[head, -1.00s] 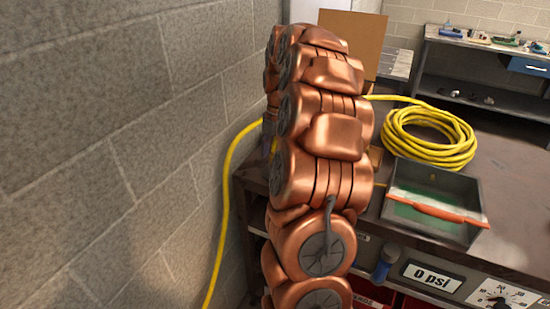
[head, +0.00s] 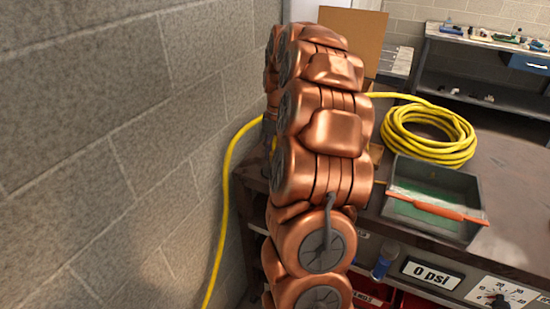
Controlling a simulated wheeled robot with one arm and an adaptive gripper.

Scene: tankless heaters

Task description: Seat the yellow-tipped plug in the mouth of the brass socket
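My copper-coloured arm rises through the middle of the head view and blocks much of the bench behind it. My gripper is hidden behind the arm, so its fingers cannot be seen. Neither the yellow-tipped plug nor the brass socket can be made out. A yellow hose (head: 228,190) hangs down along the wall at the left of my arm. It also shows as a coil (head: 430,133) on the bench at the right; I cannot tell whether the two parts join.
A dark tray (head: 434,229) with an orange-handled tool (head: 440,208) across it sits on the workbench (head: 510,195). Below are a "0 psi" display (head: 432,273) and a dial (head: 505,294). A block wall (head: 90,150) stands close at left. A cardboard panel (head: 352,40) stands behind.

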